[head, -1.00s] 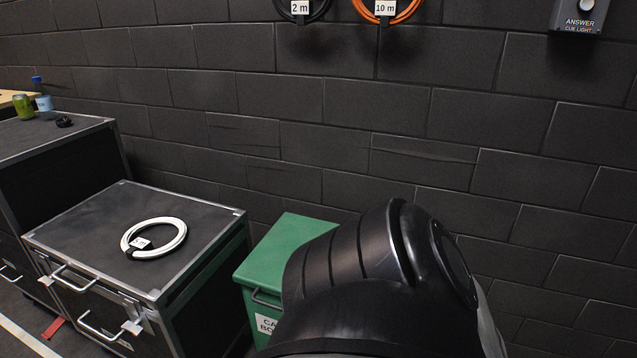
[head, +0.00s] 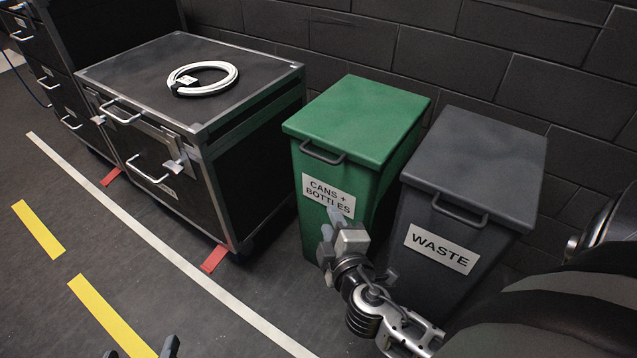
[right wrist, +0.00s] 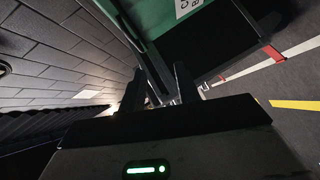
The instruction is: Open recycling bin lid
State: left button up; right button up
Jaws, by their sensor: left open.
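The green recycling bin (head: 318,226), labelled CANS + BOTTLES, stands right of the flight case. Its green lid (head: 360,112) is closed, with a dark handle (head: 323,154) on its front edge. My right gripper (head: 334,226) is in front of the bin, below the handle, and overlaps the label's lower edge in the head view. Its fingers (right wrist: 168,88) are apart in the right wrist view, with nothing seen held; the bin's green side (right wrist: 165,20) shows beyond them. My left gripper (head: 139,349) is open at the bottom edge; only its fingertips show.
A grey WASTE bin (head: 470,165) stands close right of the green bin. A black flight case (head: 130,62) with a coiled white cable (head: 203,78) stands to the left. The wall is behind. The marked floor (head: 70,210) in front is clear.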

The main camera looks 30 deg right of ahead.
aim_at(316, 156)
jog(key=w+d+n+t+b, duration=0.1)
jog(key=w+d, duration=0.1)
jog(key=w, duration=0.3)
jog(key=w+d+r+n+t+h+b, duration=0.1)
jog(key=w+d+n, duration=0.1)
jog(key=w, duration=0.4)
jog(key=w+d+n+t+h+b, duration=0.1)
jog(key=w+d, duration=0.2)
jog(key=w, duration=0.3)
jog(key=shift+w+d+r+t+b, duration=0.2)
jog(key=shift+d+r+t+b, duration=0.1)
jog(key=shift+d+r+b, duration=0.1)
grip_shut()
